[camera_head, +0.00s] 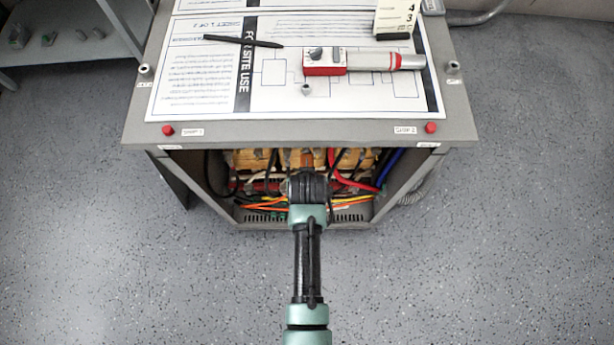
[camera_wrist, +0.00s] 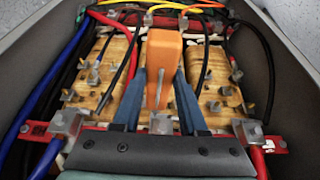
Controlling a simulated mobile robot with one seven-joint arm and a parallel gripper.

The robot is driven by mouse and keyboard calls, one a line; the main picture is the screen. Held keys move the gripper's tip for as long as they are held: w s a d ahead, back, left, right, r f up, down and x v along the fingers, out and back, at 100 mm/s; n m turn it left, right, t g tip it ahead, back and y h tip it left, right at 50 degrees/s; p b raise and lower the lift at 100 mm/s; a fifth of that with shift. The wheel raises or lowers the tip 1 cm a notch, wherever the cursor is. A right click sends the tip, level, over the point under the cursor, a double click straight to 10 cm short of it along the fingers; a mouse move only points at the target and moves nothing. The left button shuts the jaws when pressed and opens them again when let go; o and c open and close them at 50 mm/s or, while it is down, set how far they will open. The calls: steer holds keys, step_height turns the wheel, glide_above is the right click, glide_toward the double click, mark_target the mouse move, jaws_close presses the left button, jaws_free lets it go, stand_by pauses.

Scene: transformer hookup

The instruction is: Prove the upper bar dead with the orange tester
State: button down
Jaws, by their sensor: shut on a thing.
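My gripper (camera_wrist: 160,90) has its two blue fingers shut on the orange tester (camera_wrist: 163,55), whose body stands between them. In the wrist view a red bar (camera_wrist: 280,144) with metal clamps crosses near the bottom, partly hidden by my gripper. Another red bar (camera_wrist: 165,20) with clamps crosses near the top. Which is the upper one is not plain from this view. In the head view my arm reaches into the cabinet's open front, and the tester is hidden.
The grey cabinet (camera_head: 460,118) has side walls close around my gripper. Tan coils (camera_wrist: 215,75), blue cables (camera_wrist: 58,75), and black, red and yellow cables crowd the inside. On top lie a printed sheet (camera_head: 200,100), a black pen (camera_head: 243,41) and a red-and-white instrument (camera_head: 365,62).

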steer(key=shift+w+r, duration=0.1)
steer(key=shift+s+r+p, duration=0.1)
steer(key=shift+s+p, duration=0.8)
steer(key=shift+s, duration=0.3)
steer(key=shift+s+p, duration=1.25)
steer(key=shift+s, duration=1.1)
